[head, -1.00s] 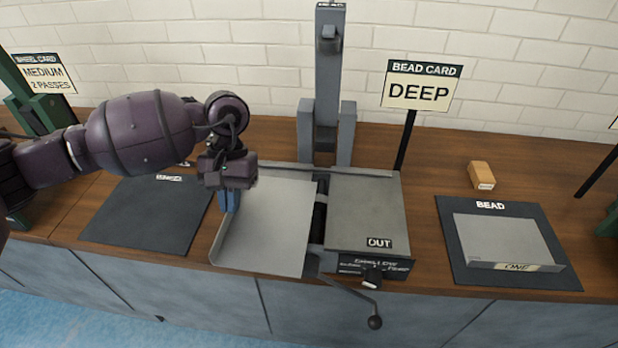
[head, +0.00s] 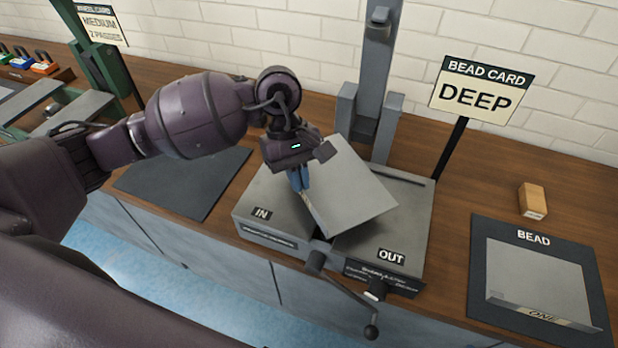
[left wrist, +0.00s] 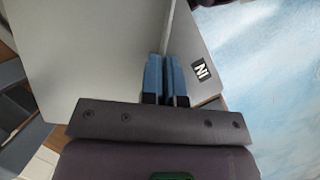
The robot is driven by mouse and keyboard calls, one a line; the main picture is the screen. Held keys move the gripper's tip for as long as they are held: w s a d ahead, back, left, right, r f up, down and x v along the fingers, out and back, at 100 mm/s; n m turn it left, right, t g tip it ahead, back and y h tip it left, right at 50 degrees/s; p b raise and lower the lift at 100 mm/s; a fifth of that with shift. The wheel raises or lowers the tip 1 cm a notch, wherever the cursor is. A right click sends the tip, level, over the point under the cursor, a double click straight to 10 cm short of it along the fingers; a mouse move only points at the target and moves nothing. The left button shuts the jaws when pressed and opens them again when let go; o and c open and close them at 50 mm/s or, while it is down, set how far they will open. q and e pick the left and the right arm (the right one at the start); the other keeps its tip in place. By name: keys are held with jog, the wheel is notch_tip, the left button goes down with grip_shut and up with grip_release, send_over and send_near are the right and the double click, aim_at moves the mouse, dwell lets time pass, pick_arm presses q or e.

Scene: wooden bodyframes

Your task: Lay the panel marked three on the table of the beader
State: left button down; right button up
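My left gripper (head: 299,180) is shut on the folded edge of a grey sheet panel (head: 352,195). The panel is turned askew and tilted over the middle and OUT side of the beader (head: 408,215). I cannot tell whether it touches the beader. Its number does not show. The IN table (head: 250,200) of the beader is partly bare below the gripper. In the left wrist view, the blue fingers (left wrist: 166,78) pinch the panel's flange, the panel (left wrist: 85,50) spreads left, and the IN table (left wrist: 198,55) is at right. My right gripper is out of view.
A panel marked ONE (head: 540,280) lies on the BEAD mat (head: 482,250) at right, with a wooden block (head: 533,200) behind it. The bead card (head: 480,95) reads DEEP. The beader's crank (head: 350,300) sticks out in front. A dark mat (head: 185,180) at left is bare.

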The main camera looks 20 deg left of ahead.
aim_at(319, 205)
pick_arm(q)
jog(key=shift+s+d+r+n+t+h, duration=0.2)
jog(key=shift+d+n, duration=0.1)
jog(key=shift+n, duration=0.3)
jog(key=shift+s+d+r+n+t+h, duration=0.15)
jog(key=shift+s+d+n+t, duration=0.1)
jog(key=shift+n, duration=0.35)
jog(key=shift+s+d+r+n+t, duration=0.15)
jog(key=shift+d+n+t, duration=0.1)
jog(key=shift+n, duration=0.35)
jog(key=shift+s+d+r+n+t, duration=0.1)
jog(key=shift+d+r+n+t, duration=0.1)
jog(key=shift+n, duration=0.4)
jog(key=shift+s+d+r+n+t+h+p, duration=0.1)
jog(key=shift+d+r+n+t+h+p, duration=0.1)
jog(key=shift+n, duration=0.3)
jog(key=shift+s+d+r+n+t+h+p, duration=0.1)
jog(key=shift+n+p, duration=0.05)
jog(key=shift+n, duration=0.35)
jog(key=shift+d+r+n+t, duration=0.15)
jog(key=shift+n+t, duration=0.25)
jog(key=shift+n, duration=0.4)
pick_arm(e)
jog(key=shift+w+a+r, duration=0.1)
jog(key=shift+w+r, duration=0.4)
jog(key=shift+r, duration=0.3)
